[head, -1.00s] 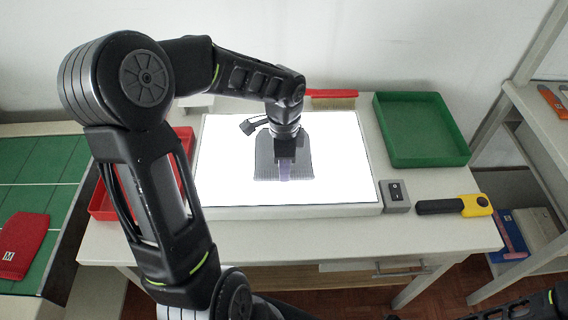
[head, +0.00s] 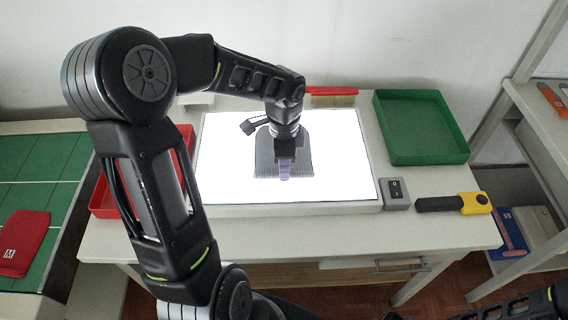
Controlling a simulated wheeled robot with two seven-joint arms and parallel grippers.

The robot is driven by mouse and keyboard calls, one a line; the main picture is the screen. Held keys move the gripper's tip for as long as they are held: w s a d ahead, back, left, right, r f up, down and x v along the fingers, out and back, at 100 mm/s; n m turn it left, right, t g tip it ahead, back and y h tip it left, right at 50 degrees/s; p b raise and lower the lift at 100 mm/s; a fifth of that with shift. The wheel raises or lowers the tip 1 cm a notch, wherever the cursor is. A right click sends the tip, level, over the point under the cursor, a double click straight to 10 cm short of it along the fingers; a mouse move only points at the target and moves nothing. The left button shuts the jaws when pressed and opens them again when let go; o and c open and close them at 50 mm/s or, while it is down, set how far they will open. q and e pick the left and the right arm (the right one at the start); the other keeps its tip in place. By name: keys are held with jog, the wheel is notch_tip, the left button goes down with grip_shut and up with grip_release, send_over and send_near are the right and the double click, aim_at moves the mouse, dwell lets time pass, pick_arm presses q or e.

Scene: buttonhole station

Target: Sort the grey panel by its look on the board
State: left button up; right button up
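The grey panel (head: 264,160) lies on the brightly lit white board (head: 345,185), with a ribbed lower edge. My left gripper (head: 284,176) is over the panel's middle, pointing down, and hides part of it. A purplish strip shows at its fingertips. I cannot tell whether the fingers are open, shut or touching the panel. My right arm shows only in part at the bottom right corner, and its gripper is out of view.
A green tray (head: 460,157) stands right of the board, and a red tray (head: 104,205) left, partly behind my arm. A switch box (head: 395,190) and a yellow-black tool (head: 470,204) lie at the right. A red cloth piece (head: 24,243) lies on a green mat.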

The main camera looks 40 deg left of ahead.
pick_arm(q)
jog(key=shift+f+b, duration=0.6)
jog(key=shift+f, duration=0.25)
jog(key=shift+r, duration=0.1)
jog(key=shift+c, duration=0.4)
grip_shut()
jog(key=shift+r, duration=0.15)
dwell(0.4)
jog(key=shift+r+p, duration=2.15)
jog(key=shift+r, duration=0.25)
